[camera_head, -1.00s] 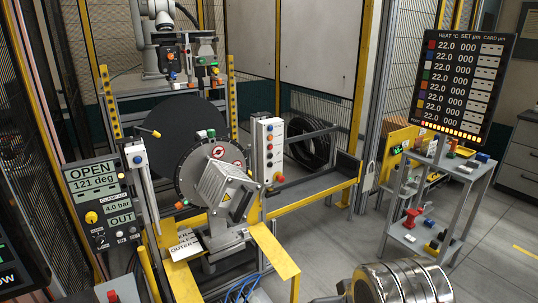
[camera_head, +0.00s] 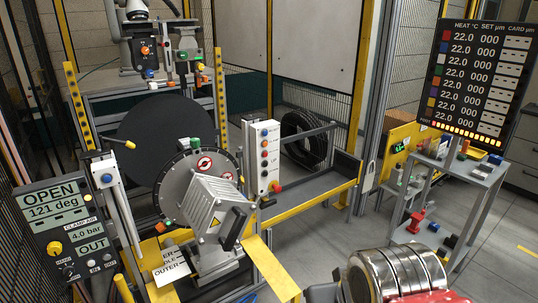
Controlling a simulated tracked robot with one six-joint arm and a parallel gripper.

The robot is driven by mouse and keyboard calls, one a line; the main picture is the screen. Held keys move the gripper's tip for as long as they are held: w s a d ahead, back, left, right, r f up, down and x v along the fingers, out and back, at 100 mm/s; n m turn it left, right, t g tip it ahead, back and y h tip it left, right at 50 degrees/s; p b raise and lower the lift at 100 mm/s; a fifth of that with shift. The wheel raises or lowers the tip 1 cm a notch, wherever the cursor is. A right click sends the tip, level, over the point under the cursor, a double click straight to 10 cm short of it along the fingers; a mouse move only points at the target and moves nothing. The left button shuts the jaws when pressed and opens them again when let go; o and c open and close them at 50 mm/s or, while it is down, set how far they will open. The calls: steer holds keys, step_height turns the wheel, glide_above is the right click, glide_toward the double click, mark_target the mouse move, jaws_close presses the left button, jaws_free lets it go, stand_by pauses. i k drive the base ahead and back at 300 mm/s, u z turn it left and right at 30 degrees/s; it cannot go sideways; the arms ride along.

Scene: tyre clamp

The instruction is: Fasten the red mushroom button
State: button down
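A red mushroom-shaped knob (camera_head: 277,187) shows at the lower right edge of the white upright control panel (camera_head: 262,158), beside a small black part. A second red mushroom-shaped piece (camera_head: 416,220) stands on the lower shelf of the grey cart (camera_head: 488,172) at the right. I cannot tell from here which one the task means, or how firmly the panel knob is seated. My gripper is not clearly in view.
The tyre clamp machine (camera_head: 203,190) with its grey finned housing stands in the middle. A box display (camera_head: 65,228) reads OPEN, 121 deg. A banded metal cylinder (camera_head: 400,275) fills the lower right foreground. Grey floor shows between machine and cart.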

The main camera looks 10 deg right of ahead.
mark_target(277, 188)
steer(key=u, duration=0.05)
steer(key=i, duration=0.9)
steer(key=k, duration=0.5)
